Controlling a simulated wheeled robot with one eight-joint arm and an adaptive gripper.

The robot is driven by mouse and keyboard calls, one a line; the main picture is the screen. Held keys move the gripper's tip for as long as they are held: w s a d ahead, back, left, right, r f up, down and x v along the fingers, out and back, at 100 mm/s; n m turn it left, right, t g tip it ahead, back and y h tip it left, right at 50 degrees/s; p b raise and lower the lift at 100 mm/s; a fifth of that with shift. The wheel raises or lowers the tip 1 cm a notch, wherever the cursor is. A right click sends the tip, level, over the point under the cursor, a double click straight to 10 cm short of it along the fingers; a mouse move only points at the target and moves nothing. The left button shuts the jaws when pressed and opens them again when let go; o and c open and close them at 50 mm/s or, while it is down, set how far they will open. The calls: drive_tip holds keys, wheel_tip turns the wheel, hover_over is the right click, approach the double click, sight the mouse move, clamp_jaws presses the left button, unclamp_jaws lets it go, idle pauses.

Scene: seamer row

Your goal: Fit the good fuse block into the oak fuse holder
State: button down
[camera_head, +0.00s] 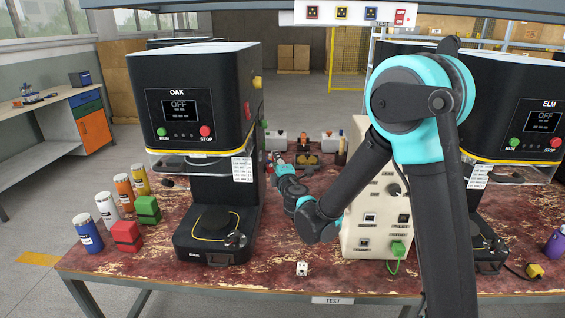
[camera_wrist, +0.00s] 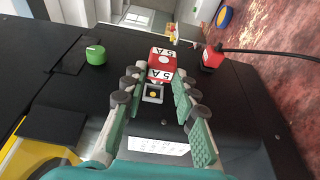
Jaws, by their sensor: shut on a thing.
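The oak machine (camera_head: 195,95), a black seamer labelled OAK with its display reading OFF, stands left of centre in the head view. My gripper (camera_head: 278,160) is beside its right side, its fingertips hard to make out there. In the wrist view my gripper (camera_wrist: 157,76) is shut on a red fuse block (camera_wrist: 163,55) with white "5 A" labels. A small grey square frame with a yellow centre (camera_wrist: 153,93) shows between the fingers, just below the block. I cannot tell whether it is the fuse holder or whether the block touches it.
A beige control box (camera_head: 368,215) stands close right of my gripper. The elm machine (camera_head: 530,110) is at the far right. Several bottles (camera_head: 122,190), a red block (camera_head: 127,235) and a green block (camera_head: 147,209) stand at the left.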

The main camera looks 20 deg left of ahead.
drive_tip(key=shift+s+a, duration=0.25)
drive_tip(key=shift+a, duration=0.9)
drive_tip(key=shift+s+a, duration=0.15)
drive_tip(key=shift+a, duration=0.3)
idle(1.3)
drive_tip(key=c, duration=1.1)
unclamp_jaws()
drive_tip(key=v, duration=1.2)
drive_tip(key=shift+s, duration=0.1)
